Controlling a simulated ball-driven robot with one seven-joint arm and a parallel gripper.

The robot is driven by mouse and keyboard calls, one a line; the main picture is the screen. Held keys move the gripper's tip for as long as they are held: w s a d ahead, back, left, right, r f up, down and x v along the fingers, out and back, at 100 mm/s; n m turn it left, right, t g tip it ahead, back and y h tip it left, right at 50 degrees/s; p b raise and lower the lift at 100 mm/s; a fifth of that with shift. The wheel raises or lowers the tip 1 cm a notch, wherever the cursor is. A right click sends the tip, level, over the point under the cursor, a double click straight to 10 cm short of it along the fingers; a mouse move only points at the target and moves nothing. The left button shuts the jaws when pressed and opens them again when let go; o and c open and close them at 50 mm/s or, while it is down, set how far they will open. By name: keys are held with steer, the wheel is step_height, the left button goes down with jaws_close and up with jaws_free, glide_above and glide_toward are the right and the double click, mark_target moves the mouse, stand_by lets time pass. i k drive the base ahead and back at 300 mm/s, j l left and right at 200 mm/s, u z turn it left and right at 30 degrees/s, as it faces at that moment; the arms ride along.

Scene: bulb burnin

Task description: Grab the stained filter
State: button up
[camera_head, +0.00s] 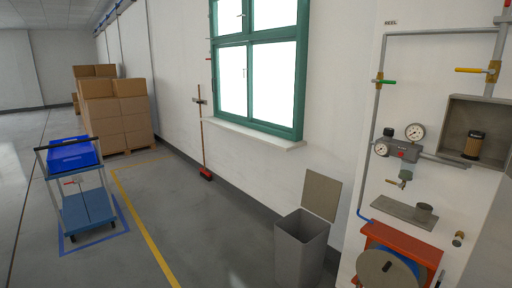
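A small upright cylinder with brown, stained-looking sides and dark ends (473,145), which looks like the filter, stands in a grey open-fronted wall box (488,105) at the right. It stands on the floor of the box, close to the front. The front of the box is open towards me. My gripper is not in view.
A blue cart (80,185) is farther left. Floor between is clear.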

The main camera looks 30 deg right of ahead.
mark_target(475, 139)
steer(key=i+j+z, duration=0.15)
steer(key=i, duration=0.35)
steer(key=i+j+z, duration=0.15)
steer(key=i, duration=0.35)
steer(key=i+j+z, duration=0.15)
steer(key=i, duration=0.3)
